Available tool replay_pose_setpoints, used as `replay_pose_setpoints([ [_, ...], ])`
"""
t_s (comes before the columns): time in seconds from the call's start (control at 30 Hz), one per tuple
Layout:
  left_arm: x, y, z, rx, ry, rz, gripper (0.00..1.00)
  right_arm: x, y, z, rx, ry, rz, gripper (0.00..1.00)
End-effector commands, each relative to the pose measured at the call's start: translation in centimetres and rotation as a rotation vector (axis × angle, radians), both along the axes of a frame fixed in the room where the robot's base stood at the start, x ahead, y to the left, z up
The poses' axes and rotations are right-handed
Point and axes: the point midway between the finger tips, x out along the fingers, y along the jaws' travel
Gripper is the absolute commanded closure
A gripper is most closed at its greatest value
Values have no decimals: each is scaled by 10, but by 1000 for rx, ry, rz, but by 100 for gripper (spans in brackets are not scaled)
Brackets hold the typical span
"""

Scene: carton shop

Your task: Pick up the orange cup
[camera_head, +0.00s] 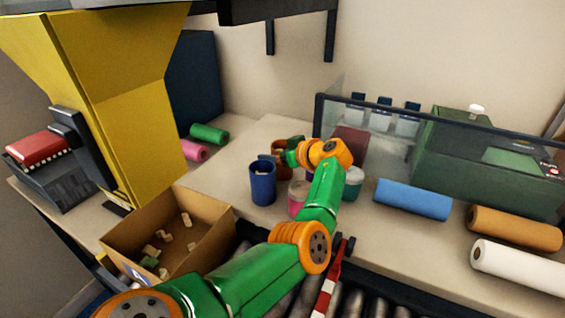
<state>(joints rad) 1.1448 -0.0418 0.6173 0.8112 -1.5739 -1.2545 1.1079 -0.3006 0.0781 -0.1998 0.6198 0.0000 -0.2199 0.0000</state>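The orange cup (282,174) stands on the table among other cups, behind and right of the blue cup (262,186). It looks brownish-orange and is partly covered by my gripper. My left gripper (276,157) is at the top of the orange cup, at the end of my green and orange arm. The fingers are small and overlap the cup's rim, so I cannot tell whether they are open or shut, or touching it. My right gripper is not in view.
A pink cup (297,199) and a teal cup (353,184) stand close by, near my forearm. Blue, orange and white rolls lie at right before a clear panel. An open carton (205,240) with small pieces sits at front left, beside a yellow hopper (125,110).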

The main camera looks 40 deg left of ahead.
Motion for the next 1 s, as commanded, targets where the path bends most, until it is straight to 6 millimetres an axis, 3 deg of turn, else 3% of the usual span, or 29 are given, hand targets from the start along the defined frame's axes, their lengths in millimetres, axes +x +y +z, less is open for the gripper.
replay_pose_setpoints([
  [0.03,0,0,0,0,0,0,43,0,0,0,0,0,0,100],
  [0.17,0,0,0,0,0,0,78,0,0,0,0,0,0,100],
  [0.2,0,0,0,0,0,0,81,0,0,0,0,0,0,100],
  [0.57,0,0,11,1,-2,0,81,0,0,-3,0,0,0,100],
  [0.7,0,0,32,2,-5,1,81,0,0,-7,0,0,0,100],
  [0.87,-11,-17,54,1,-5,0,81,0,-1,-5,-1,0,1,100],
  [1.0,-24,-38,84,1,-7,-1,81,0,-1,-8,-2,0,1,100],
])
